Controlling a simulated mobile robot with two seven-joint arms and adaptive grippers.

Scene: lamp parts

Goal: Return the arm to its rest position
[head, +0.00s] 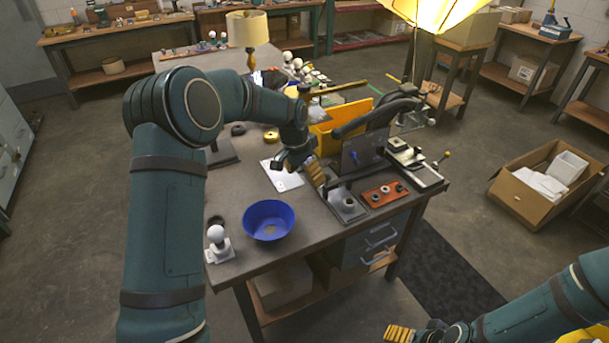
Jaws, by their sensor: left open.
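My left arm (168,220) rises along the left and bends over the workbench (310,225). My left gripper (298,172) is open above the bench, beside a black clamp-like fixture (378,115). I see nothing held between its fingers. My right arm (540,305) comes in at the lower right. The right gripper (402,333) is low, off the bench's right side and over the floor. Its lower part is cut off by the frame edge, so its jaws cannot be judged.
A blue bowl (269,220) and a white bulb-topped piece (217,244) stand at the front of the bench. A yellow bin (332,133) is behind the left gripper. A lit lampshade (436,12) is at the top. An open cardboard box (522,208) sits on the right floor.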

